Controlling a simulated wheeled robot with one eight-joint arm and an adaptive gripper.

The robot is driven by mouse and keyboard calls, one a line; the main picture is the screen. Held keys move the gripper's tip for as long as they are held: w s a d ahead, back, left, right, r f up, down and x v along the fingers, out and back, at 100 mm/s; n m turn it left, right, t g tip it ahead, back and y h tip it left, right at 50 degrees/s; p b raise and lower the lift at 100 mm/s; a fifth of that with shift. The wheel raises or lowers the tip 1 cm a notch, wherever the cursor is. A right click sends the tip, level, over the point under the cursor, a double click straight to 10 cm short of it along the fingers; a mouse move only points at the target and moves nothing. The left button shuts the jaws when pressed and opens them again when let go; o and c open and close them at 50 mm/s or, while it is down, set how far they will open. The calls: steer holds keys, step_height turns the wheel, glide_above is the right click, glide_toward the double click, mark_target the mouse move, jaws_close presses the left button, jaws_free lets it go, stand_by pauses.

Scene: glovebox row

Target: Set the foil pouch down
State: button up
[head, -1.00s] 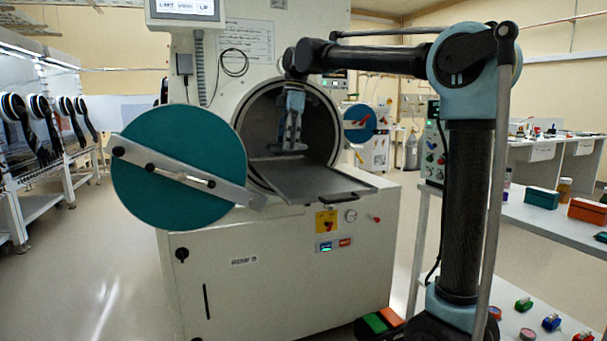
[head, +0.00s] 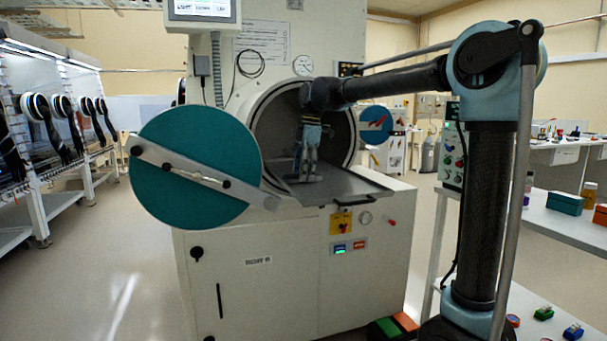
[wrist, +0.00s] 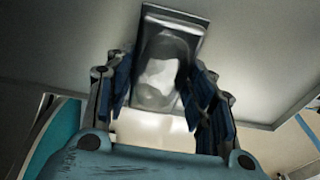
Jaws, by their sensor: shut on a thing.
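The foil pouch (wrist: 160,75) is a silver, rectangular packet with a pale patch in its middle and a dark border. It shows between my fingers in the wrist view, over the grey tray (wrist: 60,40). My gripper (wrist: 155,95) is shut on it. In the head view my gripper (head: 306,178) points down at the mouth of the round chamber, low over the inner part of the pulled-out tray (head: 345,186). I cannot make out the pouch in the head view, and I cannot tell whether it touches the tray.
The round teal door (head: 195,205) of the chamber (head: 270,135) stands open at the left. The tray's front part is bare. A side table (head: 560,222) with a green box (head: 565,203) stands at the right.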

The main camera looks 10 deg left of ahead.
mark_target(388, 189)
steer(key=o, duration=1.1)
steer(key=r, duration=0.4)
steer(key=d+r, duration=0.1)
steer(key=r, duration=0.3)
steer(key=w+r, duration=0.1)
steer(key=r, duration=0.3)
steer(key=shift+d, duration=0.3)
